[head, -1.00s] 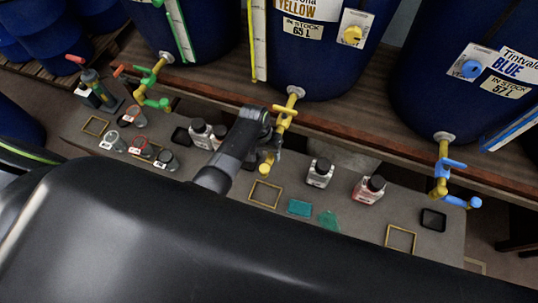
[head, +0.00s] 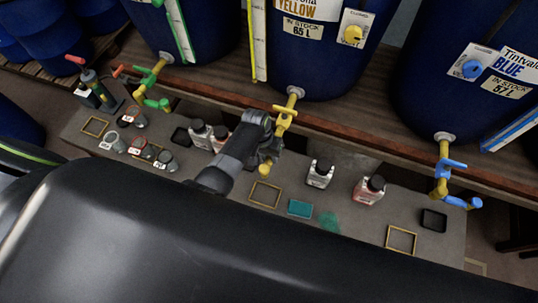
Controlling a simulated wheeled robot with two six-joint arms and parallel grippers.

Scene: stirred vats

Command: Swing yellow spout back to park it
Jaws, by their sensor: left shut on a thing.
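The yellow spout (head: 266,166) hangs below the yellow tap (head: 285,113) at the foot of the middle blue vat, marked YELLOW. Its rounded yellow end points down and toward me, over the grey bench. My left gripper (head: 276,142) is at the spout, just below the tap handle, and is shut on it. The dark wrist hides part of the spout and the fingertips are hard to make out. My right gripper is not in view.
A green-handled tap (head: 152,80) is at left, a blue-handled tap (head: 450,180) at right. Black-capped bottles (head: 319,173) (head: 369,190), several small cups (head: 141,149) and a teal sponge-like block (head: 299,208) stand on the bench (head: 345,210). A wooden shelf edge (head: 350,125) runs above.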

